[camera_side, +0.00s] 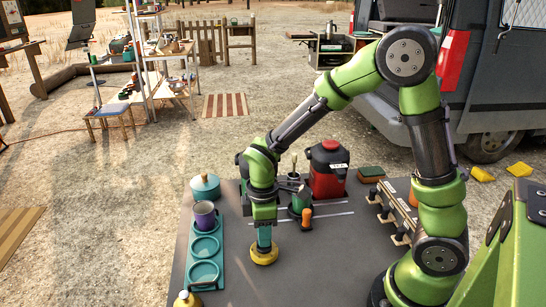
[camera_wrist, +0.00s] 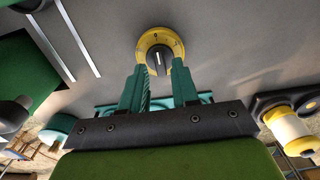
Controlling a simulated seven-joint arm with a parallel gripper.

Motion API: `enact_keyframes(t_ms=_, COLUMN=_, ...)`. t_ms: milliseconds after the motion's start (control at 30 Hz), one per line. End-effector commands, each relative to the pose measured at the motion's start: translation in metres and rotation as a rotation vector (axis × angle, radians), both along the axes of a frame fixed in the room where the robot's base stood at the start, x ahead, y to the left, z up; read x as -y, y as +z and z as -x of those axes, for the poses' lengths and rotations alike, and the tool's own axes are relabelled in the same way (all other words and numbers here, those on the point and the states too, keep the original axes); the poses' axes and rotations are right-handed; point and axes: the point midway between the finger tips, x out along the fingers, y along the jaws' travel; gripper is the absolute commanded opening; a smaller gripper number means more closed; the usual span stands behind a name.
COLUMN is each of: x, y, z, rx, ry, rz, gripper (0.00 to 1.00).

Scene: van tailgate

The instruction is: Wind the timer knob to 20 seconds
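The timer is a round yellow disc (camera_side: 264,254) lying on the grey table. In the wrist view its yellow dial (camera_wrist: 148,40) carries small dark marks too small to read surely. Its dark grey knob (camera_wrist: 159,62) sits in the middle, with a pale pointer line running roughly up and down the picture. My gripper (camera_side: 264,243) points straight down just above the timer. In the wrist view the two teal fingers of my gripper (camera_wrist: 158,70) stand on either side of the knob, spread apart, with a gap seen at each side. Whether they touch the dial is unclear.
Left of the timer, a teal tray (camera_side: 222,262) with round recesses holds a purple mug (camera_side: 205,216). A teal pot (camera_side: 205,187) is behind it. A red-and-black canister (camera_side: 327,168) and an orange-handled tool (camera_side: 306,218) stand behind right. A hook rack (camera_side: 400,212) is at right.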

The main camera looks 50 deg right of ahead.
Motion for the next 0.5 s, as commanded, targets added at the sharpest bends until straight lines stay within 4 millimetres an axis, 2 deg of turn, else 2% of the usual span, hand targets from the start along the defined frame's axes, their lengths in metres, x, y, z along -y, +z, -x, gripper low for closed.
enact_keyframes(t_ms=500, x=-0.0001, y=-0.0108, z=0.0001, rx=-0.001, ry=0.0, rz=-0.001, gripper=0.3)
